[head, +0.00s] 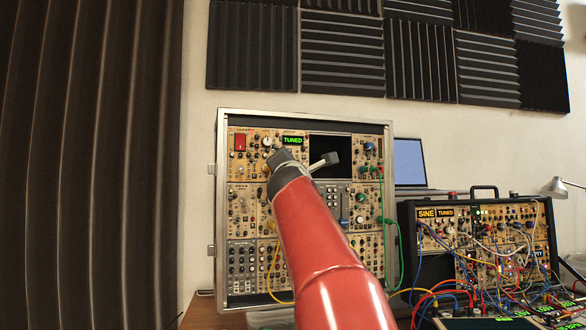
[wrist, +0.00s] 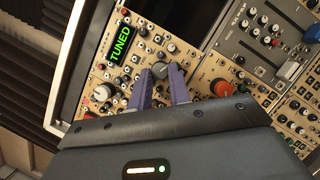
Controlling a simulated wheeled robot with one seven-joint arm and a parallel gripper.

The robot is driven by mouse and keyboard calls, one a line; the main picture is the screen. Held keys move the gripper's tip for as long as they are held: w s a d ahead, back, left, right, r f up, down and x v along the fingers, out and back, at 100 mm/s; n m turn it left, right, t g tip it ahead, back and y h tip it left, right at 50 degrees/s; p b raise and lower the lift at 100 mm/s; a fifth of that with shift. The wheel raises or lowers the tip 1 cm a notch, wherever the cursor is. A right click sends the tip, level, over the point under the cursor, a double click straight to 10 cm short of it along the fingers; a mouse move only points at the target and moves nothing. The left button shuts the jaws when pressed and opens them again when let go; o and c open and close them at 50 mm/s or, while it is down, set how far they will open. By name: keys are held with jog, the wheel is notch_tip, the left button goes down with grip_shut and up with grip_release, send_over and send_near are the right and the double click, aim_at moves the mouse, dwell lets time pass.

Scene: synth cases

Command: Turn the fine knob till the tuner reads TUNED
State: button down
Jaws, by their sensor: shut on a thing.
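The tuner display (head: 292,140) in the left case lights up green and reads TUNED. It also shows, turned on its side, in the wrist view (wrist: 120,46). My gripper (wrist: 161,76) has its two purple fingers closed on a small dark grey knob (wrist: 160,68) on the tan panel beside the display. I cannot read a label on this knob. In the head view my red arm reaches up to the panel just below the display, and the arm's end hides the knob and the fingertips.
A white knob (wrist: 103,93) and an orange-red knob (wrist: 222,88) sit either side of the fingers. A second case (head: 480,240) at the right, with a display reading SINE and TUNED (head: 445,213), is full of patch cables. A laptop (head: 409,162) stands behind.

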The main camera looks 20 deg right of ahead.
jog(key=shift+m+g, duration=0.4)
jog(key=shift+m, duration=0.3)
jog(key=c, duration=1.3)
grip_release()
jog(key=b+v, duration=0.3)
jog(key=v, duration=0.4)
jog(key=shift+s+a+b, duration=0.25)
jog(key=shift+b, duration=0.05)
